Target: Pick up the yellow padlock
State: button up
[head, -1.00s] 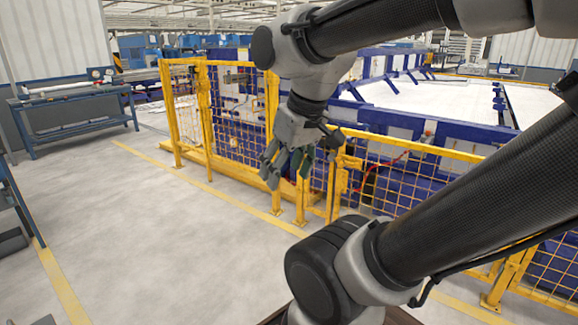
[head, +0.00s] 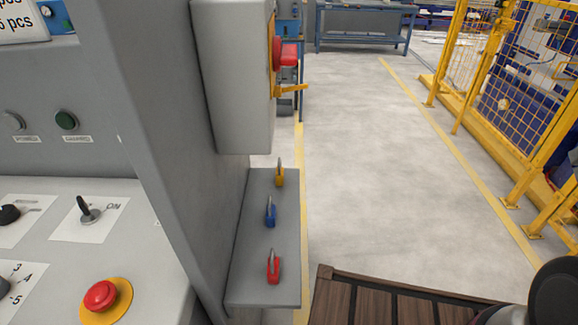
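The yellow padlock (head: 280,174) stands at the far end of a small grey shelf (head: 263,249) on the side of a grey control cabinet. A blue padlock (head: 270,213) is in the middle of the shelf, and a red padlock (head: 273,268) is at its near end. The padlocks are apart from one another. My gripper is outside the current view. Only a dark rounded part of my arm shows at the lower right edge.
A grey box (head: 232,80) with a red switch (head: 286,54) and a yellow handle juts out above the shelf's far end. The control panel is at left. A brown slatted wooden surface (head: 385,302) is at the bottom. Open floor (head: 390,170) lies right, bounded by yellow fencing (head: 540,90).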

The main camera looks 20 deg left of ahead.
aim_at(279, 172)
jog(key=l+u, duration=0.1)
jog(key=u, duration=0.25)
jog(key=l+u, duration=0.15)
jog(key=u, duration=0.15)
jog(key=i+u, duration=0.2)
jog(key=u, duration=0.35)
